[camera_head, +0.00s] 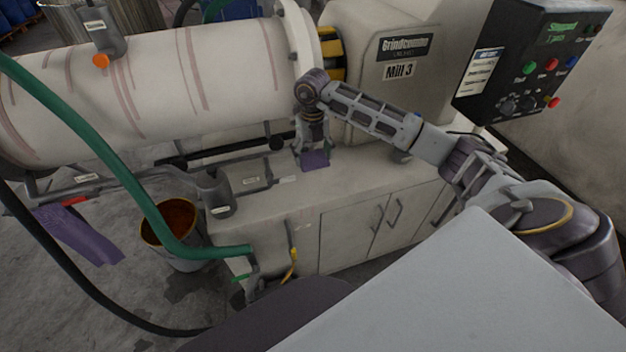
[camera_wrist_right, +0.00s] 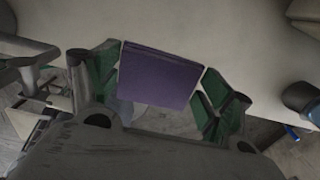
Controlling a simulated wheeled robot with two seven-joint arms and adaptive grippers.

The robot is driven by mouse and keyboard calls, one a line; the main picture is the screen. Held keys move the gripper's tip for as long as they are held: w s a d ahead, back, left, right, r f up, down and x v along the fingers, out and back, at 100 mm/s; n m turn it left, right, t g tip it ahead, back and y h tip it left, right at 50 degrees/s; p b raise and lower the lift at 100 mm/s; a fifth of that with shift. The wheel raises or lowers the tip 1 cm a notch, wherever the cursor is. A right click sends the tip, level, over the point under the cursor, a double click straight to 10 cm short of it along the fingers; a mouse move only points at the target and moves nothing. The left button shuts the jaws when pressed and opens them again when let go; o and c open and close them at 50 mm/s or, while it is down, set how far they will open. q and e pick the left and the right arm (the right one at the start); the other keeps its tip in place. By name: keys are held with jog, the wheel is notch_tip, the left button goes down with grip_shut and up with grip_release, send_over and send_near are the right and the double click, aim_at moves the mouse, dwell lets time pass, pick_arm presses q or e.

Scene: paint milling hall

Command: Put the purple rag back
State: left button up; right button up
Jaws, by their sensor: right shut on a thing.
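My right gripper (camera_head: 314,150) points down over the pale top of the mill's cabinet, near the end of the drum. It is shut on a small flat purple piece, which looks like a folded purple rag (camera_head: 315,160). In the right wrist view the purple rag (camera_wrist_right: 158,78) sits between the green finger pads. I cannot tell whether it touches the cabinet top. Another purple cloth (camera_head: 82,238) hangs spread out at the far left, by a rail with a red part. My left gripper is not in view.
The striped drum (camera_head: 150,85) lies behind the cabinet (camera_head: 345,225). A bucket with rusty contents (camera_head: 170,222) stands on the floor left of the cabinet. A green hose (camera_head: 110,160) crosses the left side. A black control box (camera_head: 530,65) stands at the upper right.

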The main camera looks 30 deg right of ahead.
send_over(312, 181)
notch_tip(312, 181, down, 4)
jog(key=shift+s+f, duration=0.15)
jog(key=shift+f, duration=1.2)
jog(key=shift+f+p, duration=0.35)
jog(key=shift+f, duration=1.05)
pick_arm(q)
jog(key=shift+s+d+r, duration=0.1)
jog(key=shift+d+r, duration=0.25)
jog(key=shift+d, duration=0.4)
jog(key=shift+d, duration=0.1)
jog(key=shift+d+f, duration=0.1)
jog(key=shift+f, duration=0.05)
pick_arm(e)
jog(key=shift+f, duration=0.15)
